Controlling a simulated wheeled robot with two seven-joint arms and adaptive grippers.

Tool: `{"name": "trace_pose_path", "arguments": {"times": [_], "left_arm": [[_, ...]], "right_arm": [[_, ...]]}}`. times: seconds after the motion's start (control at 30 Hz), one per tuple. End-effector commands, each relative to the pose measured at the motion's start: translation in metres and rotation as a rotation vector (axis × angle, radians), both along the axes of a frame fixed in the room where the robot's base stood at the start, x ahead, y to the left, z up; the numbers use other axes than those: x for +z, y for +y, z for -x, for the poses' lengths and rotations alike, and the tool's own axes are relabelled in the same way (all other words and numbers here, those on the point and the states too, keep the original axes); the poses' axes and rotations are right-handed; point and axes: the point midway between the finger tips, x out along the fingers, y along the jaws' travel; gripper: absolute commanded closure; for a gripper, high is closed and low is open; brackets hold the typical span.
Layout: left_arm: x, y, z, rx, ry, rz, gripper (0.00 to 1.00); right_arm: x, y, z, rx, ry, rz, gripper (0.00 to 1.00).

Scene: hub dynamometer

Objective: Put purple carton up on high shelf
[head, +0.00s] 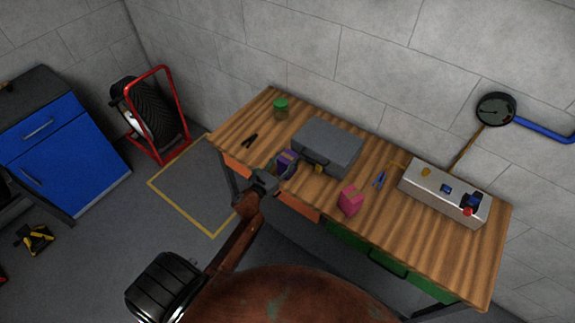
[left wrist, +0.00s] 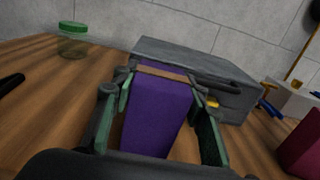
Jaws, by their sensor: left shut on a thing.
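The purple carton (head: 287,158) is at the front edge of the wooden workbench, left of the grey case. In the left wrist view the purple carton (left wrist: 158,112) stands upright between the green-padded fingers, with a tan strip across its top. My left gripper (head: 277,172) is shut on it; it also shows in the left wrist view (left wrist: 160,125). I cannot tell whether the carton touches the bench. My right gripper is not in view. No high shelf shows in either view.
A grey case (head: 328,143) stands close behind the carton. The bench (head: 235,140) also holds a green-lidded jar (head: 281,109), a pink carton (head: 351,201), blue-handled pliers (head: 379,180) and a control box (head: 440,192). A tire (head: 152,112) in a red rack stands at left.

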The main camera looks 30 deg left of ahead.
Motion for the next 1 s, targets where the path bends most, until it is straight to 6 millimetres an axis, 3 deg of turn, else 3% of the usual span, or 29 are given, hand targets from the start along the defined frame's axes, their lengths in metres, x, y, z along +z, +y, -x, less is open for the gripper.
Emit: {"name": "trace_pose_path", "arguments": {"times": [0.13,0.57,0.7,1.0], "left_arm": [[0.0,0.0,0.0,0.0,0.0,0.0,0.88],[0.011,0.0,0.0,-0.001,-0.002,-0.003,0.88],[0.035,0.0,0.0,-0.003,-0.005,-0.008,0.88],[0.096,0.054,0.033,0.0,0.001,-0.009,0.88]], "right_arm": [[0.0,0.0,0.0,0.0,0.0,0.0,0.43],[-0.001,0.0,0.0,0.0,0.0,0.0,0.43],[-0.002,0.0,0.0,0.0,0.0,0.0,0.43],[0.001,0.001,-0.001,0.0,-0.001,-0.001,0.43]]}}
